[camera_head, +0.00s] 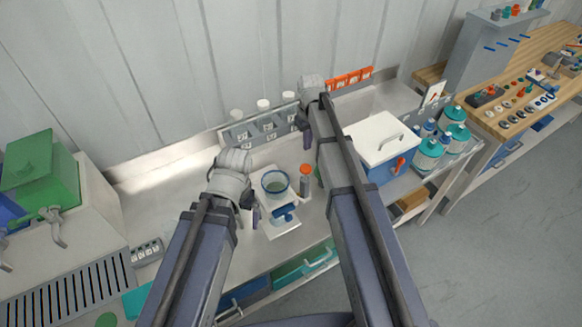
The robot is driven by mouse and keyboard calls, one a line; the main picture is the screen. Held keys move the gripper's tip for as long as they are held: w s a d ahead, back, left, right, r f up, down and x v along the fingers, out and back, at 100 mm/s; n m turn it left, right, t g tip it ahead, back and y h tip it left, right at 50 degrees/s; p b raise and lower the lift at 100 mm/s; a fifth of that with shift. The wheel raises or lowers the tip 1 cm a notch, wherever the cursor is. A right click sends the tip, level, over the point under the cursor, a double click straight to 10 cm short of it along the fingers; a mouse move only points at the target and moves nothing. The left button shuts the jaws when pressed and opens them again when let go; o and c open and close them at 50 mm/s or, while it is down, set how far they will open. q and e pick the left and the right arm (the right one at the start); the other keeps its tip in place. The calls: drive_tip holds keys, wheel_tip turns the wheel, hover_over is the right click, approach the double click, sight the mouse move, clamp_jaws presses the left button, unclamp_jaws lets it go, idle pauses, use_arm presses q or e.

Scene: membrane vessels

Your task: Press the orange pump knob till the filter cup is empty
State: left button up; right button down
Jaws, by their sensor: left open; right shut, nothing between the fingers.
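The orange pump knob (306,168) tops a grey upright cylinder (304,186) on the steel counter. The filter cup (275,187), clear with a blue rim, stands just left of the pump on a pale base; greenish contents show inside, but their level is hard to tell. A blue handle-like part (285,212) sits in front of the cup. My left gripper (253,210) is open, left of the cup and low near the base. My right gripper (304,132) is shut and empty, above and behind the knob in the picture, apart from it.
A white-lidded blue box (372,142) stands right of the pump, with teal bottles (428,152) beyond it. A rack with label cards (258,127) stands behind. A green container (42,168) is at far left. The counter between is mostly bare.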

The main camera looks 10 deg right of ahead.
wheel_tip(320, 180, up, 5)
drive_tip(key=p, duration=0.4)
hover_over(306, 169)
drive_tip(key=shift+w+f, duration=0.25)
drive_tip(key=shift+f, duration=0.1)
drive_tip(key=shift+f, duration=0.15)
wheel_tip(306, 169, down, 14)
drive_tip(key=b, duration=1.4)
wheel_tip(306, 169, down, 4)
drive_tip(key=b, duration=0.5)
drive_tip(key=shift+f, duration=0.25)
drive_tip(key=shift+s+r, duration=0.1)
drive_tip(key=shift+s, duration=0.05)
